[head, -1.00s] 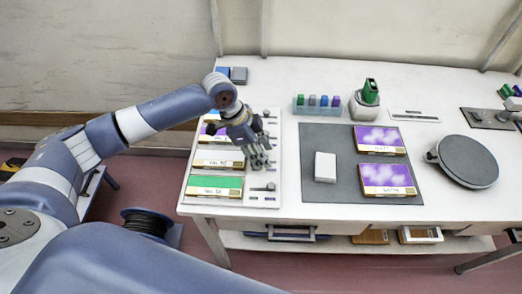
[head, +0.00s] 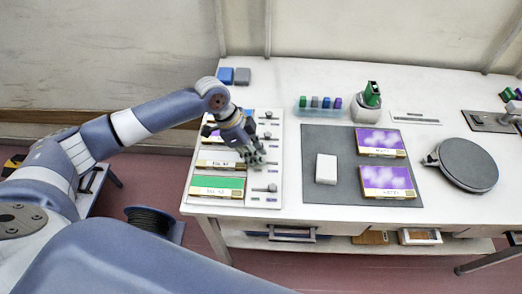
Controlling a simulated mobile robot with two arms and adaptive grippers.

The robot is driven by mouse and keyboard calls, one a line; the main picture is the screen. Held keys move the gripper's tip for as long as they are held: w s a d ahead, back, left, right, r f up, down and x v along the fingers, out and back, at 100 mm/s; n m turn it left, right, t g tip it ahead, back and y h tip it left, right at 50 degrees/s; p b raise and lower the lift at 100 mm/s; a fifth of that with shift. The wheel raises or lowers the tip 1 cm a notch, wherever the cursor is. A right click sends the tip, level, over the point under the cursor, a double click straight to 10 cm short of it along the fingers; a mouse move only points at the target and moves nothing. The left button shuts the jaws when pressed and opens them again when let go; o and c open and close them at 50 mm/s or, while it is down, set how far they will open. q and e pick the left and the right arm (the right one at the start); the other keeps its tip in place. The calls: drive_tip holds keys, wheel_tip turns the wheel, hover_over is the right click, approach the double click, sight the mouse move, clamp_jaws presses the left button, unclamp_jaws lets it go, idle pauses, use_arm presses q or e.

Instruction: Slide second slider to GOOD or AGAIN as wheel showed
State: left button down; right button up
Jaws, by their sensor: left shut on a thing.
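My left gripper (head: 256,161) reaches down over the board beside the white panel. It is shut on a slider knob in that row, which its fingers mostly hide. The labels are too small to read. My right gripper is not in view.
A dark mat (head: 343,190) holds a white block (head: 326,169) and two purple-topped boxes (head: 380,142). A round dark turntable (head: 467,164) stands to the right. Behind are a tray of coloured blocks (head: 318,110) and a green-topped device (head: 368,100).

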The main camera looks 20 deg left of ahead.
use_arm(q)
drive_tip(key=shift+a, duration=0.2)
drive_tip(key=c, duration=1.5)
unclamp_jaws()
drive_tip(key=shift+o, duration=0.3)
drive_tip(key=shift+a, duration=0.1)
drive_tip(key=v, duration=1.2)
drive_tip(key=shift+s, duration=0.1)
